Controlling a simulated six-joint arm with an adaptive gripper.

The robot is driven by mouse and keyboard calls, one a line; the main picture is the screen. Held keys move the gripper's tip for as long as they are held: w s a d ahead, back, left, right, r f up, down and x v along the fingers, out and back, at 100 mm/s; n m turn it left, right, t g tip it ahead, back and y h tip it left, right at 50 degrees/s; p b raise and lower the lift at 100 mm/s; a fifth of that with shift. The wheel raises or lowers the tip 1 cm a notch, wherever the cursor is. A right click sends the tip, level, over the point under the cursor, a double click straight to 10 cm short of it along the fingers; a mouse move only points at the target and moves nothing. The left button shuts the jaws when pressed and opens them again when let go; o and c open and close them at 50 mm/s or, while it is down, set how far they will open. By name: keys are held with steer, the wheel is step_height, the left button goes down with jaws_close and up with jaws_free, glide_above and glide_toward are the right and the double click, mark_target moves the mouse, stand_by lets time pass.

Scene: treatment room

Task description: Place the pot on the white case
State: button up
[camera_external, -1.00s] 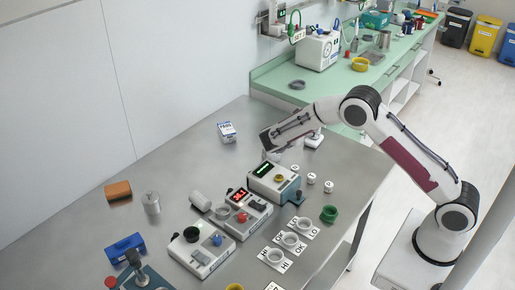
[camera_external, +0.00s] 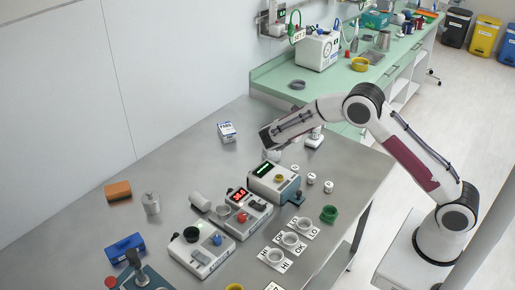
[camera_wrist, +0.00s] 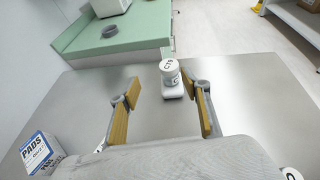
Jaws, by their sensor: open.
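A small white lidded pot with dark lettering (camera_wrist: 169,69) stands upright and appears to rest on a small white case (camera_wrist: 173,91); the pot partly hides the case. In the external view the pot (camera_external: 316,131) and the white case (camera_external: 313,142) are at the far end of the metal table, right of my gripper (camera_external: 270,153). In the wrist view my gripper (camera_wrist: 163,105) is open and empty, its yellow-padded fingers wide apart. The pot and case show beyond the fingers, closer to the right one, apparently without contact.
A PADS box (camera_external: 226,132) stands left of my gripper. A grey device with a green display (camera_external: 273,182) and several small white labelled pots (camera_external: 311,178) stand nearer the camera. A green counter (camera_external: 290,78) lies behind. The table's left back is clear.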

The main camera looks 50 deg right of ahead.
steer(key=w+a+r+n+t+y, duration=0.25)
steer(key=w+r+n+t, duration=0.2)
steer(key=r+n, duration=0.35)
steer(key=w+a+r+n+t+y, duration=0.25)
steer(key=r+n+t, duration=0.3)
steer(key=r, duration=0.45)
steer(key=s+a+r+n+t+y, duration=0.2)
steer(key=s+a+r+n+y, duration=0.65)
steer(key=n, duration=0.65)
steer(key=s+a+f+n+g+y, duration=0.1)
steer(key=s+a+n+g, duration=0.1)
steer(key=s+a+n, duration=0.4)
steer(key=s+a+f+n+g+y, duration=0.1)
steer(key=s+a+n, duration=0.1)
steer(key=s+n, duration=0.75)
steer(key=s+d+f+n+g, duration=0.1)
steer(key=s+d+f+n, duration=0.1)
steer(key=s, duration=0.5)
steer(key=s+d+f+n+g+h, duration=0.1)
steer(key=s+f+n+g, duration=0.1)
steer(key=s+f, duration=0.3)
steer(key=s+d+f+n+g+h, duration=0.1)
steer(key=s+d+f+n+g, duration=0.1)
steer(key=s, duration=0.9)
steer(key=shift+d+f+n, duration=0.3)
steer(key=shift+f+n, duration=0.35)
steer(key=shift+n, duration=0.45)
